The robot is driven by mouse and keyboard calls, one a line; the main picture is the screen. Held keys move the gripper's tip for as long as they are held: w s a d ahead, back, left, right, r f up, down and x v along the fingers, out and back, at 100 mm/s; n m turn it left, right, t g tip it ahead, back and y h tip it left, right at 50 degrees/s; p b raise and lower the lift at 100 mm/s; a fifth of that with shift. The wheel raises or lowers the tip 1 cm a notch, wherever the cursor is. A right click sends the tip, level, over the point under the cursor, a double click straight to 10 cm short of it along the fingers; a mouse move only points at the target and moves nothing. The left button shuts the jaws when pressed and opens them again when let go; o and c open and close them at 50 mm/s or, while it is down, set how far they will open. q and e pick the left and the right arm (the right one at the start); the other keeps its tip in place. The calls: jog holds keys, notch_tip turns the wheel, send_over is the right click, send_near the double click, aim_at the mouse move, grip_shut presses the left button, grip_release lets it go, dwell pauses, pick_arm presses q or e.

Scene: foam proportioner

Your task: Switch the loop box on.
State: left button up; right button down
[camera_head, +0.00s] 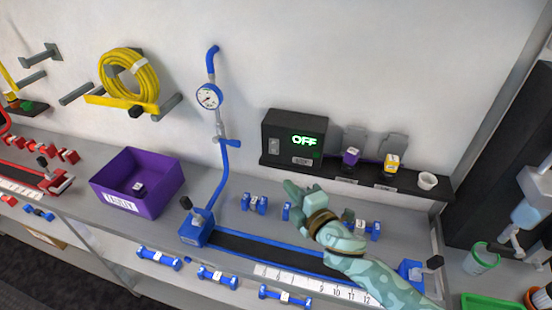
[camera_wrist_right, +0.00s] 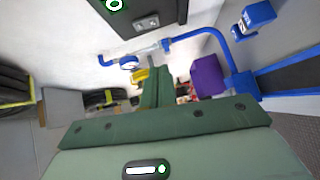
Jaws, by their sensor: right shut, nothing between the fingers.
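The loop box (camera_head: 283,132) is a black box standing on a dark shelf against the wall. Its green display (camera_head: 304,140) reads OFF, and a small pale switch plate (camera_head: 275,145) is on its front at the left. In the right wrist view part of the box (camera_wrist_right: 122,18) shows at the top edge, with the grey switch (camera_wrist_right: 146,23) on its face. My right gripper (camera_head: 290,190) is shut and empty, below and in front of the box, apart from it. It also shows in the right wrist view (camera_wrist_right: 160,80). My left gripper is out of view.
Two small blocks, purple (camera_head: 350,157) and yellow (camera_head: 391,162), and a white cup (camera_head: 427,181) are on the shelf right of the box. A gauge (camera_head: 208,97) with blue hose is left. A purple bin (camera_head: 120,190) and blue fittings (camera_head: 254,203) are on the bench.

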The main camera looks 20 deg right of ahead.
send_near(271, 152)
jog(key=w+a, duration=0.2)
jog(key=a, duration=0.2)
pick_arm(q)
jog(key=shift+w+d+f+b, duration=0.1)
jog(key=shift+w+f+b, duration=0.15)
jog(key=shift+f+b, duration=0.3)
pick_arm(e)
jog(key=shift+w+d+f, duration=0.2)
jog(key=shift+w+d, duration=0.45)
jog(key=shift+w, duration=0.3)
jog(key=shift+w+d+f, duration=0.2)
jog(key=shift+w+d, duration=0.45)
jog(key=shift+w, duration=0.35)
jog(key=shift+w+d+f+b, duration=0.15)
jog(key=shift+f+b, duration=0.15)
jog(key=shift+b, duration=0.6)
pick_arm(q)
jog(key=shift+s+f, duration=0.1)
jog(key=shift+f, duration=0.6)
pick_arm(e)
jog(key=shift+r, duration=0.25)
